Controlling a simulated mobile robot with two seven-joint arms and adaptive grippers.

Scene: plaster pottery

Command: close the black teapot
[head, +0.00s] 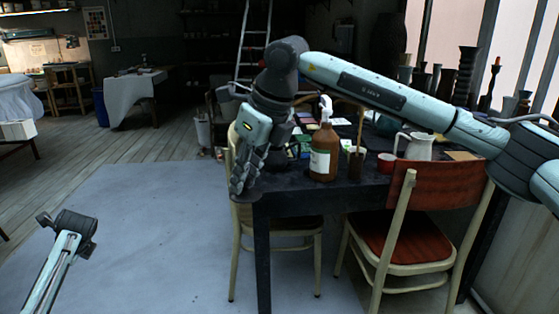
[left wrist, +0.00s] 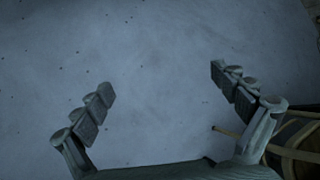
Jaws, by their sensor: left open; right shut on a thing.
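My right gripper (head: 242,184) hangs fingers-down at the left corner of the dark table (head: 280,186) in the head view. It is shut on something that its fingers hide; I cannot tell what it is. I cannot make out the black teapot or its lid; dark items just behind the right gripper are partly covered by it and hard to tell apart. My left gripper (left wrist: 162,82) is open and empty in the left wrist view, over bare grey floor, away from the table.
A brown pump bottle (head: 323,152) stands near the table's front edge. A white pitcher (head: 417,146) and a red mug (head: 387,162) stand further right. A red-backed chair (head: 428,186) stands at the table's front. The grey floor mat (head: 150,200) on the left is clear.

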